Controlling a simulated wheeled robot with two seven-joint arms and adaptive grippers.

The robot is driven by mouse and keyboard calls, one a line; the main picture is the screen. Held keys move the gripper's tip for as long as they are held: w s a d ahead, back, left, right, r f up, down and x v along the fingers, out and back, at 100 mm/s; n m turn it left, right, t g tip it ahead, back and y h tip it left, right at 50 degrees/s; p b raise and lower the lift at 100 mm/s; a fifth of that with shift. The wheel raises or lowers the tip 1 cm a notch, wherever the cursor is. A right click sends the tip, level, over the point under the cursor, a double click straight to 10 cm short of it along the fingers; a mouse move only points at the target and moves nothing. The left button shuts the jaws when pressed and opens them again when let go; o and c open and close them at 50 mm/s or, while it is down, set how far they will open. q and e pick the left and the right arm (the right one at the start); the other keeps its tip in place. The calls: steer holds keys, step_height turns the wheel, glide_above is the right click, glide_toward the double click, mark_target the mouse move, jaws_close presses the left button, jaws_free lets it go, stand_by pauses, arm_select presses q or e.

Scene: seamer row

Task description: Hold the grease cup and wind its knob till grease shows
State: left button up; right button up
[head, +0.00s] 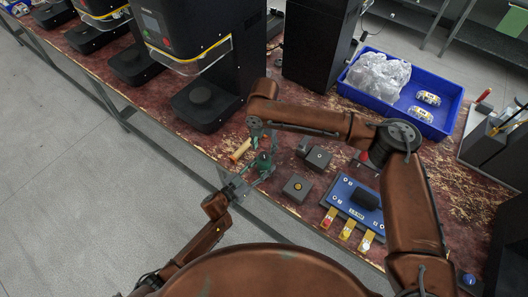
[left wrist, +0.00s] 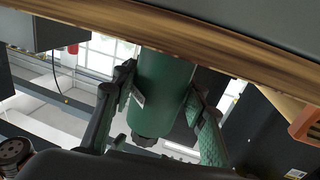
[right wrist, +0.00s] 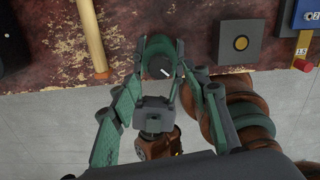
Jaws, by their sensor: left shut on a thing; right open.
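The grease cup (head: 264,160) is a green cylinder with a dark round knob (right wrist: 158,67) that carries a white mark. My left gripper (head: 254,171) is shut on the cup's body and holds it near the table's front edge; in the left wrist view the cup (left wrist: 162,92) sits between its two fingers. My right gripper (head: 262,131) is open above the cup. In the right wrist view its fingers stand apart on either side of the knob, apparently without gripping it. I cannot make out any grease.
A yellow-tan tube (head: 240,150) lies left of the cup. Grey blocks (head: 297,188) and a blue board with coloured tags (head: 352,200) lie to the right. Black machines (head: 205,95) stand behind. A blue bin (head: 440,122) holds clear bags and cans.

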mark_target(264, 154)
steer(key=shift+f, duration=1.95)
steer(key=shift+c, duration=0.2)
steer(key=c, duration=1.1)
